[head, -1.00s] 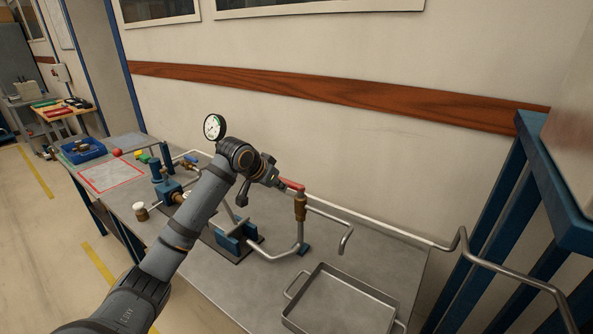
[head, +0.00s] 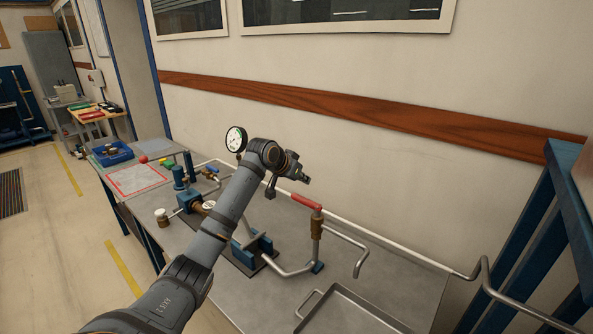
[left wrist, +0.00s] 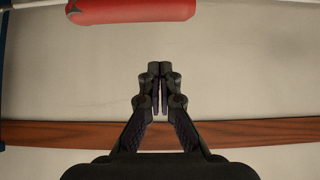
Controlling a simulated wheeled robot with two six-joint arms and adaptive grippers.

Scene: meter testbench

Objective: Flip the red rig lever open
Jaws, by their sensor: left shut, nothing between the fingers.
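The red rig lever (head: 306,201) sits on top of a brass valve (head: 317,223) on the pipe rig, its handle pointing left along the pipe. In the left wrist view the red lever (left wrist: 135,10) shows at the top edge, partly cut off. My left gripper (head: 308,181) is shut and empty, above the lever and apart from it. In the left wrist view the shut fingers (left wrist: 160,70) have the wall behind them. My right gripper is not in view.
A pressure gauge (head: 236,139) stands behind my left arm. A metal tray (head: 345,312) lies at the bench front. A bent outlet pipe (head: 358,262) hangs right of the valve. A blue frame (head: 558,215) stands at the right. A blue bin (head: 112,153) is far left.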

